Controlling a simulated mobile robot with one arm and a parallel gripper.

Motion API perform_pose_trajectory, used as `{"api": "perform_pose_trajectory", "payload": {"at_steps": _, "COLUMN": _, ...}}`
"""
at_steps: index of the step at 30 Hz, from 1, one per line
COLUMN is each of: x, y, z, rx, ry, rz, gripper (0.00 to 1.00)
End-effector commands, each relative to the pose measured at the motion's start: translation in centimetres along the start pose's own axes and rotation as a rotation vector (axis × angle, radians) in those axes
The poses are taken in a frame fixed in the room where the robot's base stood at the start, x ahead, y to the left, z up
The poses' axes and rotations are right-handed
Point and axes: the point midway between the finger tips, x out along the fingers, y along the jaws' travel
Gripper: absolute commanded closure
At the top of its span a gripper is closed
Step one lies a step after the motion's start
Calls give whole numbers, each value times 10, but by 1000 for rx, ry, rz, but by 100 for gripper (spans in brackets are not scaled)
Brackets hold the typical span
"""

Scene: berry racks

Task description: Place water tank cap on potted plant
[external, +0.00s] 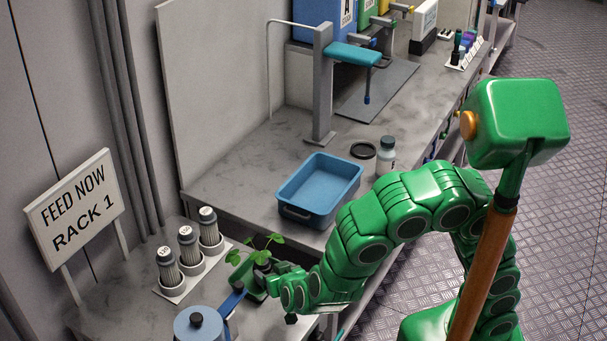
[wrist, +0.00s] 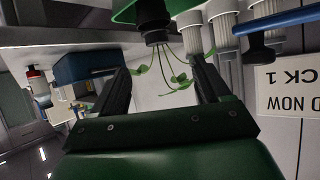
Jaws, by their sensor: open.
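The potted plant (external: 264,247) has green leaves and stands on the near counter at the left. In the wrist view, which is upside down, its dark pot (wrist: 153,22) is at the top and its stems and leaves (wrist: 180,80) hang between my fingers. My gripper (wrist: 165,85) is open, with one finger on each side of the leaves. In the external view my gripper (external: 272,282) is right at the plant, partly hiding it. A grey-blue round tank (external: 200,328) with a dark knob (external: 196,319) stands in front; I cannot tell whether its top is the cap.
Several white-and-grey tubes (external: 189,245) stand in a holder left of the plant. A blue tray (external: 320,188), a dark round lid (external: 363,150) and a white bottle (external: 386,155) are on the far counter. A "Feed now rack 1" sign (external: 76,207) stands at the left.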

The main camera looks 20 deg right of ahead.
Motion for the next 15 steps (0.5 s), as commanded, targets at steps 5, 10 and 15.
{"api": "perform_pose_trajectory", "payload": {"at_steps": 5, "x": 19, "y": 3, "z": -20, "rx": 67, "ry": -112, "rz": -59, "gripper": 24}}
{"api": "perform_pose_trajectory", "payload": {"at_steps": 10, "x": 31, "y": 9, "z": -40, "rx": 119, "ry": -219, "rz": -125, "gripper": 24}}
{"api": "perform_pose_trajectory", "payload": {"at_steps": 15, "x": 37, "y": 23, "z": -60, "rx": 155, "ry": -315, "rz": -186, "gripper": 24}}
